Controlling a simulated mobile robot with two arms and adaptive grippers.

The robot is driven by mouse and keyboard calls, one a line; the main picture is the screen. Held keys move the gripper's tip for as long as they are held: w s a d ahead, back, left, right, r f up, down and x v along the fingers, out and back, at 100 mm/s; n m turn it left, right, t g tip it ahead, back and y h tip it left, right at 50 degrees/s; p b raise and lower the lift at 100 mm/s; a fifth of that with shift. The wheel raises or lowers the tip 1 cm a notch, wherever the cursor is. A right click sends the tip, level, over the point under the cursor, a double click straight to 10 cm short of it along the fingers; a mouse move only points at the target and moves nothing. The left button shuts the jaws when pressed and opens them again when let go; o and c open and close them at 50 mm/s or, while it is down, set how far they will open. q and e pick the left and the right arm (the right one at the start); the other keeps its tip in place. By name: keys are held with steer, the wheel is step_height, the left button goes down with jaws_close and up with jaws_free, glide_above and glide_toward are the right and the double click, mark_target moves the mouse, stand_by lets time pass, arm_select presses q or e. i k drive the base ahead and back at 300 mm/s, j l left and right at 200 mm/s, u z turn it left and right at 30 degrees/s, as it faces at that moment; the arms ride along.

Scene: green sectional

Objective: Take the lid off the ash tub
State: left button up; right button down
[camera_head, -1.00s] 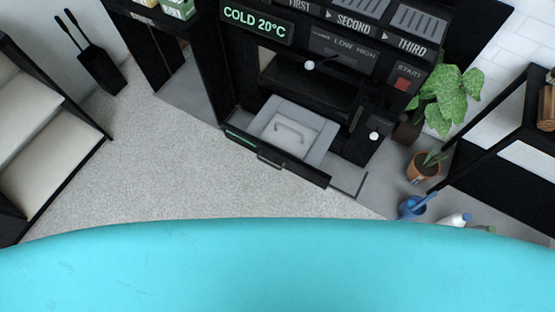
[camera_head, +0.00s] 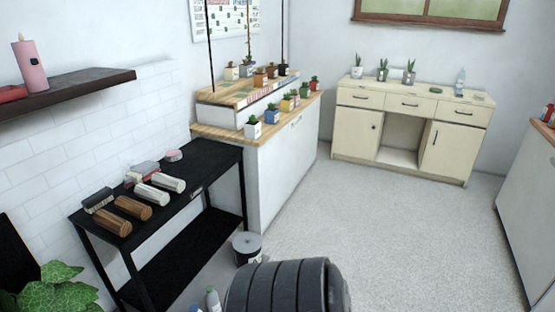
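The ash tub cannot be surely made out in this view. A small grey round bucket (camera_head: 247,248) with a dark label stands on the floor by the end of the black table; I cannot tell whether its top is a lid. The open drawer with the grey handled lid, seen a second ago in the black machine, is out of view now. Neither of my grippers is in view.
A black two-level table (camera_head: 178,212) holds wood-like and white rolls. Behind it a white cabinet (camera_head: 284,165) carries potted plants. A cream sideboard (camera_head: 408,135) stands at the back. Leaves (camera_head: 55,285) show bottom left. Carpet (camera_head: 400,225) is clear on the right.

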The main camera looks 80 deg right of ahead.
mark_target(247, 242)
steer(key=z, duration=2.4)
steer(key=i+l, duration=0.1)
steer(key=i, duration=0.25)
steer(key=i+l, duration=0.1)
steer(key=i, duration=0.3)
